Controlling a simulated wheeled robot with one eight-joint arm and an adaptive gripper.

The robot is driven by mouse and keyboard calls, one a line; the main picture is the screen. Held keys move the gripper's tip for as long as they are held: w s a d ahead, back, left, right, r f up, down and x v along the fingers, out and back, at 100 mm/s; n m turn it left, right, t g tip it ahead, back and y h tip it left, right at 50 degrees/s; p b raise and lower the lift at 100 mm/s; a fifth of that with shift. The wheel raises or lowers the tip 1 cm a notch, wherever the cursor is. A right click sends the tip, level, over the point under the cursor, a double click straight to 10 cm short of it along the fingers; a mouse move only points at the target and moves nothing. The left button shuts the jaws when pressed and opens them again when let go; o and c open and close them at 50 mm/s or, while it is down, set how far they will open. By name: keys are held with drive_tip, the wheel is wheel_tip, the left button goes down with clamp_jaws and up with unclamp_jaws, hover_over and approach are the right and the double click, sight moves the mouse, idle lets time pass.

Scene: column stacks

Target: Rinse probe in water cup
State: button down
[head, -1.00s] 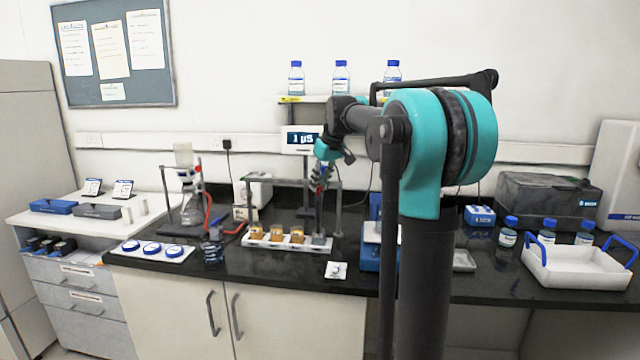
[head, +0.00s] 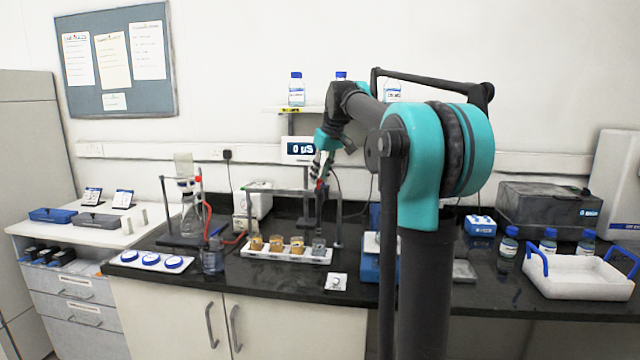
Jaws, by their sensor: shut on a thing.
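My gripper (head: 319,176) is shut on the probe, over the right end of a white rack (head: 270,256) on the black bench. The probe (head: 320,198) is a slim upright dark rod with a red part near the gripper. Its lower end is hard to make out against the dark stand, just above the grey, clear-looking cup (head: 319,247) at the rack's right end. That cup may be the water cup; I cannot tell for sure. Several amber-filled cups (head: 276,243) stand left of it. The meter display (head: 300,148) behind reads 0 µS.
A metal stand (head: 338,225) rises close behind the rack. A glass beaker (head: 212,260) stands to the left. A small white pad (head: 336,282) lies in front, and a blue balance (head: 371,260) is to the right. A white tray (head: 577,284) is far right.

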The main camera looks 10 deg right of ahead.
drive_tip(key=c, duration=1.3)
unclamp_jaws()
drive_tip(key=v, duration=1.2)
